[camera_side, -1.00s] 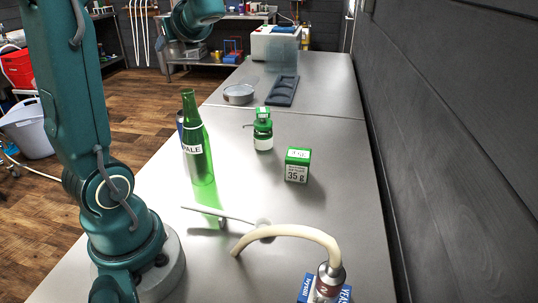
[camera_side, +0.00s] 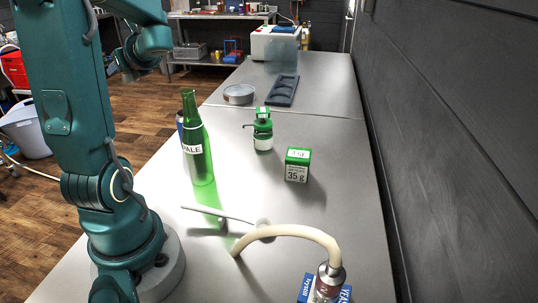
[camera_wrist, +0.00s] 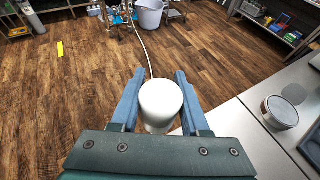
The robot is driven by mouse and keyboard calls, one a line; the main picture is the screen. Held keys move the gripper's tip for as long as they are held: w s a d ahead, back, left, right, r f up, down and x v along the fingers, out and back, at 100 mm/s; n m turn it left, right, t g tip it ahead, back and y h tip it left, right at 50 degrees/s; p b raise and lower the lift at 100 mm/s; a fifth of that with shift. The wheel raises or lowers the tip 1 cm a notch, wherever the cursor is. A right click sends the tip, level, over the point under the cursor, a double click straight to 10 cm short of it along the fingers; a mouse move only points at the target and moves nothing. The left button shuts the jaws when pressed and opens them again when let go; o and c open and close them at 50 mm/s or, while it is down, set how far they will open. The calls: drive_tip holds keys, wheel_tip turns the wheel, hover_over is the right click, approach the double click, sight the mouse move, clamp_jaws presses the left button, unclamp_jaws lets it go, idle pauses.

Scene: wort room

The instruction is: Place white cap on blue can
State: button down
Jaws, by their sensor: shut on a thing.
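My gripper (camera_wrist: 160,76) has its two blue fingers shut on a white cap (camera_wrist: 160,103), a smooth round piece seen large in the wrist view. In the side view my gripper (camera_side: 128,68) is at the upper left, beyond the bench's left edge and over the wooden floor; the cap cannot be made out there. The blue can (camera_side: 180,118) stands on the bench, mostly hidden behind a green bottle; only a dark blue strip at its left shows. My gripper is well apart from it.
The tall green bottle (camera_side: 197,150) stands right in front of the can. A green-capped dispenser bottle (camera_side: 263,130) and a green-white box (camera_side: 298,165) stand to its right. A beige hose (camera_side: 290,231) and a metal rod lie nearer. A round dish (camera_side: 239,94) and grey tray (camera_side: 283,90) are farther back.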

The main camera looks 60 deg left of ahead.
drive_tip(key=w+f, duration=0.2)
drive_tip(key=w, duration=0.1)
drive_tip(key=w+f, duration=0.2)
drive_tip(key=w, duration=0.2)
drive_tip(key=w+f, duration=0.2)
drive_tip(key=w, duration=0.2)
drive_tip(key=shift+w+f, duration=0.15)
drive_tip(key=shift+f, duration=2.3)
drive_tip(key=shift+f, duration=0.1)
drive_tip(key=shift+c, duration=2)
unclamp_jaws()
drive_tip(key=shift+r, duration=0.2)
drive_tip(key=v, duration=1.2)
drive_tip(key=shift+w+d+f, duration=0.1)
